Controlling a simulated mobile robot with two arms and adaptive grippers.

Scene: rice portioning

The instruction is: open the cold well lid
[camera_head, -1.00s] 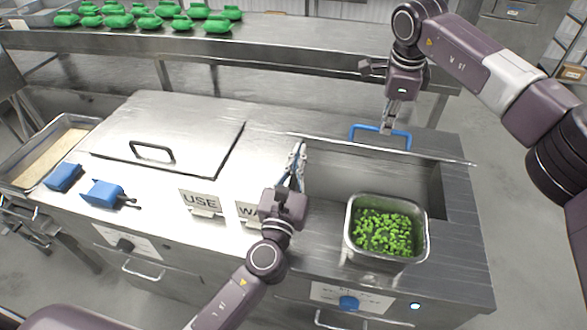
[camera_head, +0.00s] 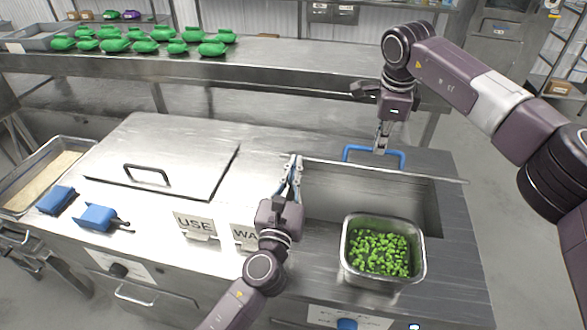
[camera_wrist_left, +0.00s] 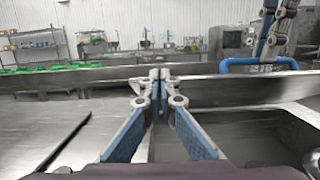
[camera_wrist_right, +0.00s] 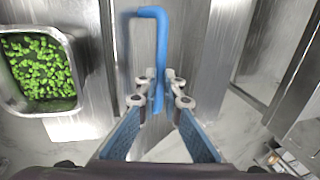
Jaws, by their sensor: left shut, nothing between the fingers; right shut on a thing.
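The cold well lid (camera_head: 335,180) stands raised at the back of the open well, its long upper edge running left to right. Its blue handle (camera_head: 358,150) is on the far side. My right gripper (camera_head: 381,150) is shut on this handle; the right wrist view shows the fingers closed on the blue bar (camera_wrist_right: 161,60). My left gripper (camera_head: 295,160) is shut and empty beside the lid's left end. In the left wrist view its fingertips (camera_wrist_left: 158,75) meet in front of the lid (camera_wrist_left: 235,92); whether they touch it is unclear.
A metal pan of green pieces (camera_head: 347,268) sits in the open well. Green items (camera_head: 145,46) line the back shelf (camera_head: 300,62).

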